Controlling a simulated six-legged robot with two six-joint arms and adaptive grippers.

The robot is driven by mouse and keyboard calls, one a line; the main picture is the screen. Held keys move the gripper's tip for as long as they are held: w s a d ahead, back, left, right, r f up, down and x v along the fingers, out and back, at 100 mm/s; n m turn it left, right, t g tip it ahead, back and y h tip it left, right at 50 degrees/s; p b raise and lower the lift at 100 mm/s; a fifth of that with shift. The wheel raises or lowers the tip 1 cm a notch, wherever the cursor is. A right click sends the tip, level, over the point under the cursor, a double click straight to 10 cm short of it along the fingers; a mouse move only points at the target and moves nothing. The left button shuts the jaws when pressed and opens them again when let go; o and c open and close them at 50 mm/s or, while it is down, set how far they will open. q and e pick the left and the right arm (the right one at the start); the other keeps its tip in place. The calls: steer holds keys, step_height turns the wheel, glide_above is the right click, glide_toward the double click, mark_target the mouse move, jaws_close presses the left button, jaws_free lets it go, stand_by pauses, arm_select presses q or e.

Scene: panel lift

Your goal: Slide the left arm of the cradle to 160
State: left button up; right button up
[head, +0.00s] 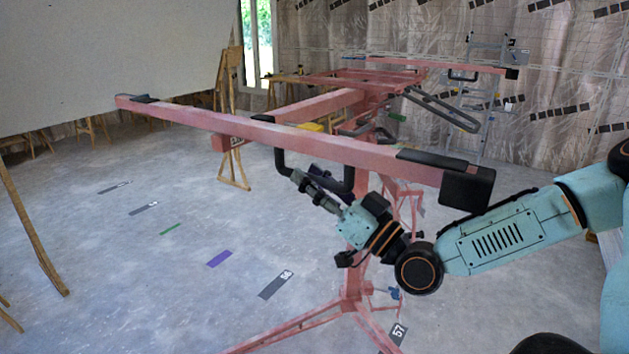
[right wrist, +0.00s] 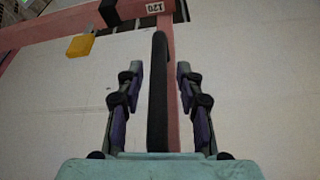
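The red panel lift's cradle has a long near cross arm (head: 230,125) with black end pads and a black U-shaped handle (head: 348,182) hanging under it. A far cross arm (head: 430,64) has a similar handle. I cannot tell which one the task calls left. My right gripper (head: 297,177) is at the near handle. In the right wrist view my right gripper (right wrist: 158,85) is open, with its fingers on either side of the black handle bar (right wrist: 158,105) and gaps on both sides. A small label (right wrist: 155,8) on the red tube seems to read 120, upside down. My left gripper is out of view.
A yellow latch (head: 310,127) sits by the near arm and also shows in the wrist view (right wrist: 80,45). The lift's red legs (head: 300,328) spread over the floor below. A large pale panel (head: 90,55) stands at the left, with wooden trestles nearby.

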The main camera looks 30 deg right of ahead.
steer(key=shift+s+d, duration=0.15)
steer(key=shift+d, duration=0.05)
steer(key=c, duration=0.3)
steer(key=shift+w+a, duration=0.25)
steer(key=shift+w, duration=0.05)
jaws_close()
steer(key=shift+s+d, duration=0.15)
steer(key=shift+s, duration=0.05)
steer(key=shift+f, duration=0.1)
